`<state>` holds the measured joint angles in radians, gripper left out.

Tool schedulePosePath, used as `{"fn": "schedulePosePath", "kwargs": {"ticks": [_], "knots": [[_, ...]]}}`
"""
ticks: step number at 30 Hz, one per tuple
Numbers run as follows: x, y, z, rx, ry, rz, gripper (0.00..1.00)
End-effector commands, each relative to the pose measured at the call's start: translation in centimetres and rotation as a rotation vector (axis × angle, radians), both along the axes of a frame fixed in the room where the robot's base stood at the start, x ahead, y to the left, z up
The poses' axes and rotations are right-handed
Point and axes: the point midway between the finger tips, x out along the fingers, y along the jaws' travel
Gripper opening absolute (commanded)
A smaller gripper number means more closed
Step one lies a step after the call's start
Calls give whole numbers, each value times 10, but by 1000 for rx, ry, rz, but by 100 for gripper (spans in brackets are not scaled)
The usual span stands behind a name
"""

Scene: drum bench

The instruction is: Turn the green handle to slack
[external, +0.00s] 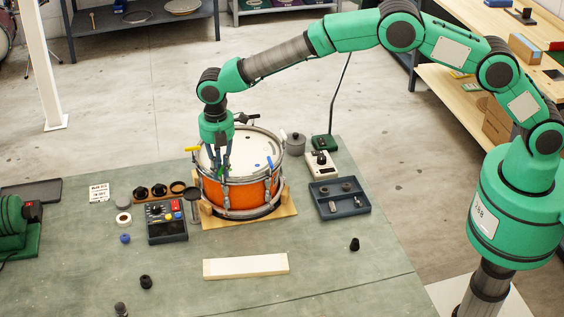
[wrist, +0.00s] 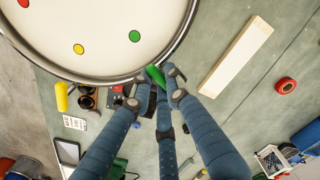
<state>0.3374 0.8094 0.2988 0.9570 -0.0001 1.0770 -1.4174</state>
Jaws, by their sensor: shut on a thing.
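The orange snare drum (external: 240,195) stands on a wooden board, its white head (external: 242,155) facing up. In the wrist view, the drum head (wrist: 110,30) fills the upper left, with red, yellow and green dots near its rim. The green handle (wrist: 155,75) sits at the rim close to the green dot. My gripper (wrist: 158,82) is shut on it, and the blue-grey fingers hide part of it.
A yellow handle (external: 192,149) sticks out at the drum's left and shows in the wrist view (wrist: 62,97). A control box (external: 167,222) stands left of the drum, a dark parts tray (external: 340,212) right. A pale bar (external: 245,266) lies in front. The front bench is mostly clear.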

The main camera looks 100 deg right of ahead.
Motion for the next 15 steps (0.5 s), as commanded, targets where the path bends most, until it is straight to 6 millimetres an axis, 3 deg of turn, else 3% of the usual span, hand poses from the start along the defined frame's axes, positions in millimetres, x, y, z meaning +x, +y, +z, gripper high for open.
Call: {"fn": "schedulePosePath", "kwargs": {"ticks": [15], "knots": [[1, 2, 1, -1, -3, 407, 0]]}}
